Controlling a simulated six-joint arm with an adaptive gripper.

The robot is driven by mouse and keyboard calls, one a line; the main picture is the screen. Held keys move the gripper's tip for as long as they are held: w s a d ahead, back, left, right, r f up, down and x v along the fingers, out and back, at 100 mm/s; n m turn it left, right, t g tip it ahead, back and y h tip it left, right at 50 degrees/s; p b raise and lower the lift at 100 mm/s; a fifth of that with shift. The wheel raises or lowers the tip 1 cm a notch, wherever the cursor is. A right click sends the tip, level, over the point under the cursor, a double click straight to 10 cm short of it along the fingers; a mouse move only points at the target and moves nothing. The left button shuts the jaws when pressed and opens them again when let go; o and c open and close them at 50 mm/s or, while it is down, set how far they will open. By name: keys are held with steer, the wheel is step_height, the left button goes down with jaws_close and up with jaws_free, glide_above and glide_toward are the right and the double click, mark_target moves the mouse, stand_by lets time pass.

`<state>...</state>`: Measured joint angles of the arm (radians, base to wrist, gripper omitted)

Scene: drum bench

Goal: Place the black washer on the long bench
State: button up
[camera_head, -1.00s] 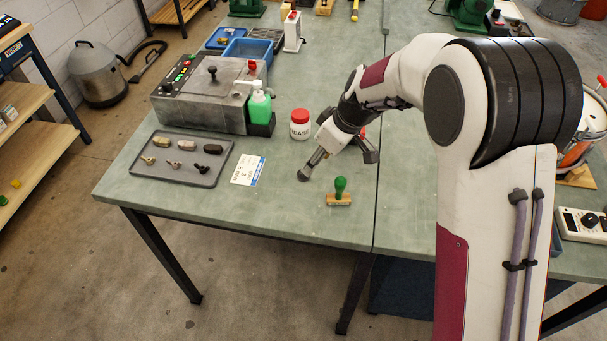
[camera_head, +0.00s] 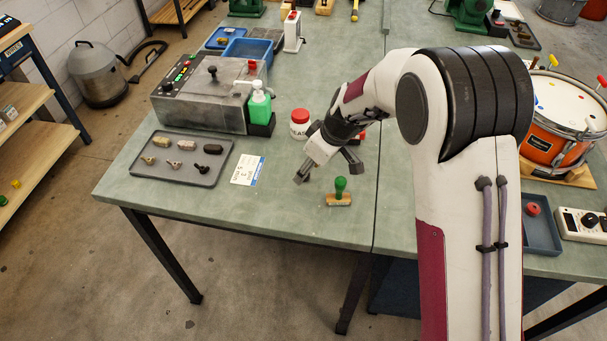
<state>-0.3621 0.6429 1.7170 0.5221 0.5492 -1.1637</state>
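I cannot make out a black washer in this view; my arm hides part of the worktop. The green-grey bench (camera_head: 280,215) fills the middle of the picture, with a dark seam running across its top near my gripper. My gripper (camera_head: 328,171) points down over the bench near its front edge, between a white jar and a green-handled stamp. Its two fingers are spread apart and I see nothing between them.
The red-lidded jar (camera_head: 299,124) stands behind my gripper and the stamp (camera_head: 340,193) in front. A grey tray (camera_head: 177,180) of small fittings, a card (camera_head: 248,170) and a control box (camera_head: 205,98) lie left. Right are a drum (camera_head: 548,148) and a blue-grey tray (camera_head: 545,238).

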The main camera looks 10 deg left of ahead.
steer(key=shift+x, duration=0.95)
steer(key=c, duration=0.7)
steer(key=shift+c, duration=0.5)
